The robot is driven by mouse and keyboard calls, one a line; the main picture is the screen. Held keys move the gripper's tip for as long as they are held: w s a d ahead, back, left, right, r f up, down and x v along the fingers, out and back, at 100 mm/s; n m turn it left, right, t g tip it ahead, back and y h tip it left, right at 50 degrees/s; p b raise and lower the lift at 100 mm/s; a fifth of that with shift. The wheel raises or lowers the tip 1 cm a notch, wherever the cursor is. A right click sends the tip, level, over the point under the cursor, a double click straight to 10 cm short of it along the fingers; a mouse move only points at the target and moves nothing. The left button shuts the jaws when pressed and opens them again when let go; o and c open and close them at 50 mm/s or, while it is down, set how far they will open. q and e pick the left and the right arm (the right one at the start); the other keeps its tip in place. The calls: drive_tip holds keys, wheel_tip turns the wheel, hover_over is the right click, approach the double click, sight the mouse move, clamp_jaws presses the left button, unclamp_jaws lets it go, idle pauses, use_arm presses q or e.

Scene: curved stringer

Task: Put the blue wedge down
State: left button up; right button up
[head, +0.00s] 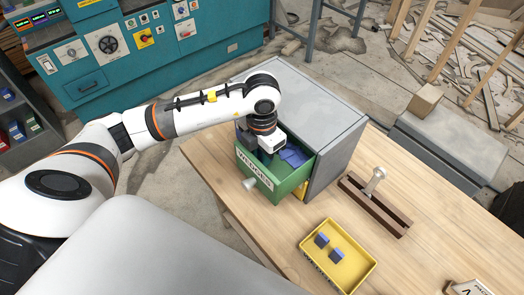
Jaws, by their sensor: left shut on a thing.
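My left gripper (266,158) reaches down into the open green drawer (262,178), which carries a label reading WEDGES. Its fingertips are mostly hidden by the drawer front and the wrist. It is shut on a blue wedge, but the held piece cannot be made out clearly. Other blue wedges (293,156) lie in the drawer to the right of the gripper. Two blue wedges (322,240) (337,254) sit apart in the yellow tray (369,270) on the table. My right gripper is not in view.
The grey cabinet (325,105) holding the drawer stands on the wooden table (430,255). A dark brown slotted block (372,207) with a pale upright piece (376,180) is to its right. Bare tabletop surrounds the tray.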

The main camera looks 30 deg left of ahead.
use_arm(q)
drive_tip(key=shift+s+f, duration=0.1)
drive_tip(key=shift+f, duration=0.3)
drive_tip(key=shift+f+b, duration=0.6)
drive_tip(key=shift+b, duration=0.2)
drive_tip(key=o, duration=0.7)
drive_tip(key=shift+s, duration=0.1)
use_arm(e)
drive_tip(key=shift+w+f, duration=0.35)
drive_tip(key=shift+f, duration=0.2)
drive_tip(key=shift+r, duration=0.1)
